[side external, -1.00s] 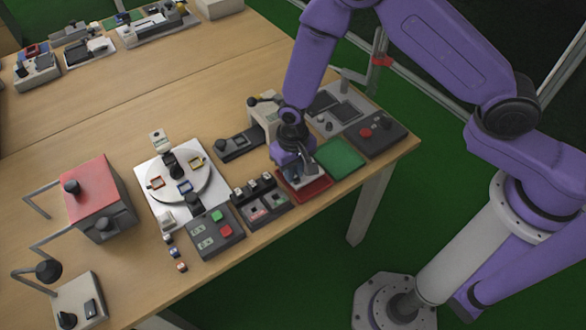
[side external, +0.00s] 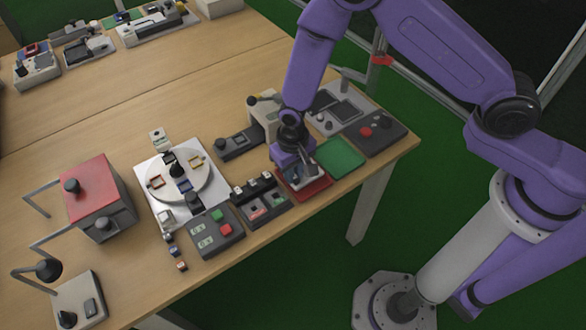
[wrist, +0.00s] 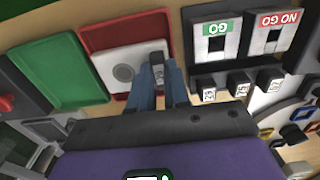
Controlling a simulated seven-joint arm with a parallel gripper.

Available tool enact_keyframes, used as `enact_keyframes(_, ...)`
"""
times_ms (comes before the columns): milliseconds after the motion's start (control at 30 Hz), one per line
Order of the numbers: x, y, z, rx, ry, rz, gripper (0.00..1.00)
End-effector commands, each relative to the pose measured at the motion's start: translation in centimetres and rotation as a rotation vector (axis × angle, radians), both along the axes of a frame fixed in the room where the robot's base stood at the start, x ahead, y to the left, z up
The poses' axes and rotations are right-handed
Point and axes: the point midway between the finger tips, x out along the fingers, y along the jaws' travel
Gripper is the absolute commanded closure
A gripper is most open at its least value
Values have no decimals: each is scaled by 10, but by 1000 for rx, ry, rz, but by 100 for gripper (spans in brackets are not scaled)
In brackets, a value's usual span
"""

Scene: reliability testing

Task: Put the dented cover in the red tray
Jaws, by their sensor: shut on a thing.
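The dented cover is a pale, flat square plate (wrist: 118,66) with a grey round mark in the wrist view. My gripper (wrist: 158,66) is shut on its edge. The plate overlaps the red tray (wrist: 130,33), within its outline; I cannot tell whether it touches the tray floor. In the side view my gripper (side external: 299,178) points down over the red tray (side external: 319,188), and the fingers hide much of the cover.
A green tray (side external: 341,158) adjoins the red tray on the right. The GO / NO GO gauge box (side external: 262,206) stands close on the left. A round turntable (side external: 205,181) and a button box (side external: 217,243) lie farther left. The table's front edge is close.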

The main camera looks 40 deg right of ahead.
Motion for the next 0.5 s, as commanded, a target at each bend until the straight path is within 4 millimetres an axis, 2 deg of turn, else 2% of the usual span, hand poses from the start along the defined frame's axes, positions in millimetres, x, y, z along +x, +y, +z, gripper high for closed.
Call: enact_keyframes(500, 0, 0, -7, 1, -1, 0, 100)
